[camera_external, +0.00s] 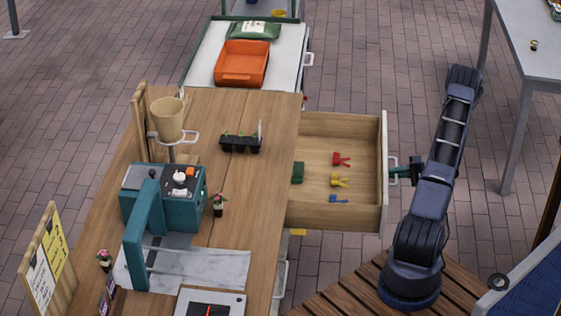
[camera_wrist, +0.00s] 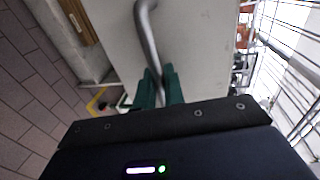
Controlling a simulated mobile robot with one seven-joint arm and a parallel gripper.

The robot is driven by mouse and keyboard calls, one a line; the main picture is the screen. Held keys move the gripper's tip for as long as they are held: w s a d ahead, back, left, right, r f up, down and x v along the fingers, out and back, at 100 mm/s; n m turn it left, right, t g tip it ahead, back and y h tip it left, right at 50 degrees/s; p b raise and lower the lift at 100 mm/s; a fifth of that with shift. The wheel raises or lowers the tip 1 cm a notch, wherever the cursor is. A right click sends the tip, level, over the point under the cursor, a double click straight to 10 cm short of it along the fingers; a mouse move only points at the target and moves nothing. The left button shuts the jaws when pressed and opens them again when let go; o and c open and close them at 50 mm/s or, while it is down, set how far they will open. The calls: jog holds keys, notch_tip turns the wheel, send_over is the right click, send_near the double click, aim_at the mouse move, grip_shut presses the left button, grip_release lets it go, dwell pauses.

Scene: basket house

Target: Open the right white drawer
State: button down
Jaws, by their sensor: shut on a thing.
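The white drawer (camera_external: 384,135) stands pulled well out from the right side of the wooden-topped bench, its wooden inside showing. Its white front fills much of the wrist view (camera_wrist: 205,60). The grey bar handle (camera_wrist: 146,30) runs between my gripper's green fingers (camera_wrist: 159,76). In the external view my gripper (camera_external: 398,172) is at the outer face of the drawer front, shut on the handle; the fingertips are small there. Inside the drawer lie a green block (camera_external: 297,172) and red (camera_external: 341,159), yellow (camera_external: 339,181) and blue (camera_external: 338,199) small items.
The bench top (camera_external: 225,190) holds a teal machine (camera_external: 150,205), a dark seedling tray (camera_external: 240,144) and a small plant (camera_external: 217,203). An orange bin (camera_external: 241,64) sits on a white surface behind. A grey table (camera_external: 525,50) stands at the back right. Brick floor lies between.

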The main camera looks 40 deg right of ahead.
jog(key=c, duration=1.6)
grip_release()
jog(key=shift+c, duration=0.2)
jog(key=v, duration=1)
jog(key=shift+s+d, duration=0.3)
jog(key=shift+r, duration=0.1)
